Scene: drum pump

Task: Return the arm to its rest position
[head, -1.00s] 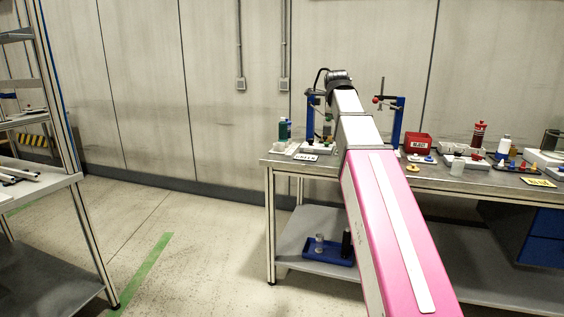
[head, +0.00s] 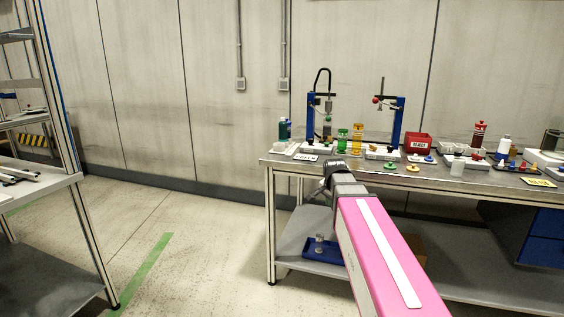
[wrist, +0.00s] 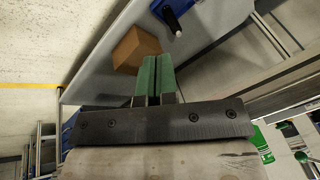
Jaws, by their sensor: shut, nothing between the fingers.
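My arm (head: 375,245) is the pink link with a white stripe in the head view. It reaches up from the lower right, and its dark wrist end is just in front of the workbench's front edge (head: 290,162). My gripper's fingers are hidden in the head view. In the wrist view, my gripper (wrist: 154,62) has its two green fingers side by side, shut with nothing between them. A cardboard box (wrist: 136,50) on a grey shelf (wrist: 100,72) shows beyond the fingertips.
On the bench stand a blue stand (head: 310,118) with a black hose, a second blue stand (head: 398,120), yellow vials (head: 357,138) and a red bin (head: 418,143). A blue tray (head: 322,250) lies on the lower shelf. The floor at left (head: 200,240) is clear.

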